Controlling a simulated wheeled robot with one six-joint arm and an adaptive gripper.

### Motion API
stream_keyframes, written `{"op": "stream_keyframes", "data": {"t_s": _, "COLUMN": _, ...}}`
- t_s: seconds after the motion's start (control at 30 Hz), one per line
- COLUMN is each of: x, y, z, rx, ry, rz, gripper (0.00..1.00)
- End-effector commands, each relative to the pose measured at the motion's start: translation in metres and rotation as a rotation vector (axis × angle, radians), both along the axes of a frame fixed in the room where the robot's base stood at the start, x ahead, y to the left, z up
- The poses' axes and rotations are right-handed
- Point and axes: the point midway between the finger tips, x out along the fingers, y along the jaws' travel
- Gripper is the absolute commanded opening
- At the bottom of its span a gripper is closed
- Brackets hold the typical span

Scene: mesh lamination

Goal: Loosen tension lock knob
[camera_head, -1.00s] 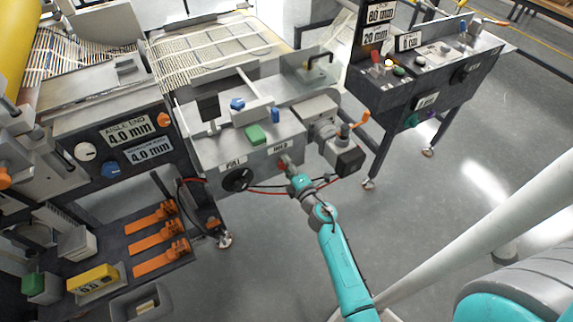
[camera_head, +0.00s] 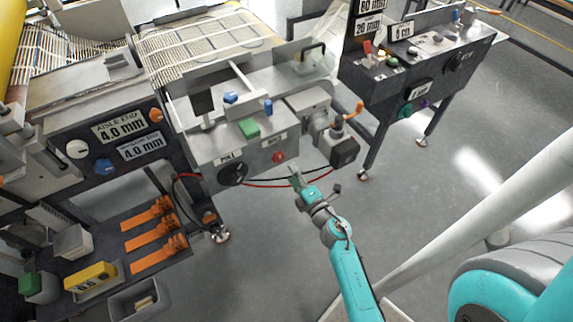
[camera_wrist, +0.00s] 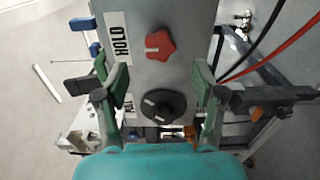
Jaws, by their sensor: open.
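A red lobed knob (camera_head: 278,157) sits on the front of the grey machine panel, under the HOLD label (camera_wrist: 119,38). In the wrist view the red knob (camera_wrist: 159,44) has a pale mark and lies ahead of my fingertips, between their lines. A round black knob (camera_head: 232,173) is on the same panel near the other label; in the wrist view this black knob (camera_wrist: 163,106) shows between my fingers. Which of the two is the tension lock is not labelled clearly. My gripper (camera_head: 296,177) is open and empty, just off the panel, below right of the red knob.
A motor-like block (camera_head: 344,150) with an orange handle juts out right of the panel. Red and black cables (camera_wrist: 270,45) hang near the panel.

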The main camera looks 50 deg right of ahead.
Motion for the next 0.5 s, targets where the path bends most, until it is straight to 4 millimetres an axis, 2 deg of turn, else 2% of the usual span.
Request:
{"op": "stream_keyframes", "data": {"t_s": 0.03, "x": -0.009, "y": 0.002, "z": -0.001, "rx": 0.002, "ry": 0.002, "rz": -0.002, "gripper": 0.69}}
{"op": "stream_keyframes", "data": {"t_s": 0.2, "x": -0.027, "y": 0.008, "z": -0.001, "rx": 0.002, "ry": 0.002, "rz": -0.001, "gripper": 0.69}}
{"op": "stream_keyframes", "data": {"t_s": 0.5, "x": -0.034, "y": 0.01, "z": 0.0, "rx": 0.0, "ry": -0.001, "rz": 0.001, "gripper": 0.69}}
